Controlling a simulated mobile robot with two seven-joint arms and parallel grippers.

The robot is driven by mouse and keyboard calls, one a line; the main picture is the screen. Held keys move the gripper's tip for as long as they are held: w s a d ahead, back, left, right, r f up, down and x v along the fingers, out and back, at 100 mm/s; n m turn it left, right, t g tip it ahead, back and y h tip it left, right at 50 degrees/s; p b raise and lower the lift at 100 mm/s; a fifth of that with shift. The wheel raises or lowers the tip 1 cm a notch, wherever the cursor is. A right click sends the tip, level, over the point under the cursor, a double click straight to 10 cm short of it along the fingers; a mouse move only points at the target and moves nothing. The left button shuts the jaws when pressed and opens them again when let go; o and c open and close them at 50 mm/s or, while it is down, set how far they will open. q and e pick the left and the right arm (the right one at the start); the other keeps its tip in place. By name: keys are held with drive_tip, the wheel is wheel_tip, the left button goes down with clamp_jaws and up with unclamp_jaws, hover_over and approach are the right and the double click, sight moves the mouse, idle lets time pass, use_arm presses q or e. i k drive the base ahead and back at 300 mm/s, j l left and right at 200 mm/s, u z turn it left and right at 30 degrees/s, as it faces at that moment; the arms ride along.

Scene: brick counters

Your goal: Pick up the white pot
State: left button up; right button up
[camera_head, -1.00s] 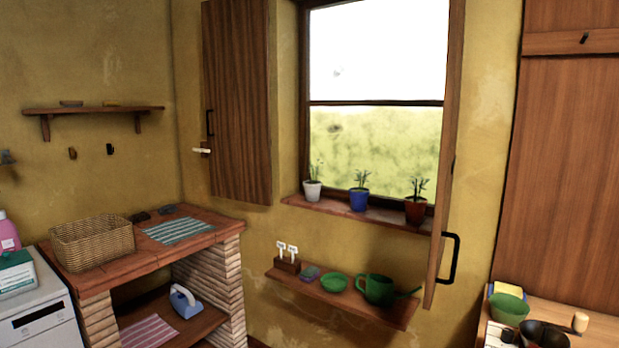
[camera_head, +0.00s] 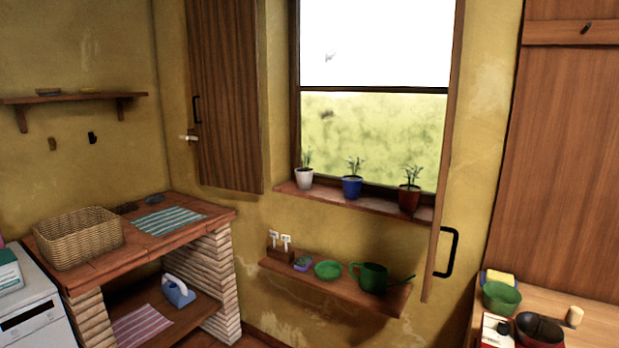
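The white pot (camera_head: 304,179) holds a small green plant and stands upright at the left end of the brick window sill (camera_head: 388,206). A blue pot (camera_head: 352,188) with a plant stands to its right, and a red-brown pot (camera_head: 409,200) with a plant stands farther right. The white pot is in plain view with nothing in front of it. Neither of my grippers shows in the head view.
An open wooden shutter (camera_head: 224,100) hangs left of the window; another (camera_head: 446,160) juts out at right. Below the sill, a shelf (camera_head: 336,288) holds a green bowl (camera_head: 328,270) and watering can (camera_head: 372,278). A brick counter (camera_head: 190,237) stands at left with a wicker basket (camera_head: 80,238).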

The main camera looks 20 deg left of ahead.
sight(304, 179)
drive_tip(key=i+j+z, duration=0.1)
drive_tip(key=i+j, duration=0.15)
drive_tip(key=i+j+z, duration=0.2)
drive_tip(key=i+j, duration=0.2)
drive_tip(key=j, duration=0.25)
drive_tip(key=i+j+z, duration=0.1)
drive_tip(key=i+j, duration=0.25)
drive_tip(key=j, duration=0.3)
drive_tip(key=i+j+z, duration=0.15)
drive_tip(key=j, duration=0.2)
drive_tip(key=i+j+z, duration=0.1)
drive_tip(key=j, duration=0.25)
drive_tip(key=i+j+z, duration=0.1)
drive_tip(key=i+j, duration=0.15)
drive_tip(key=j, duration=0.15)
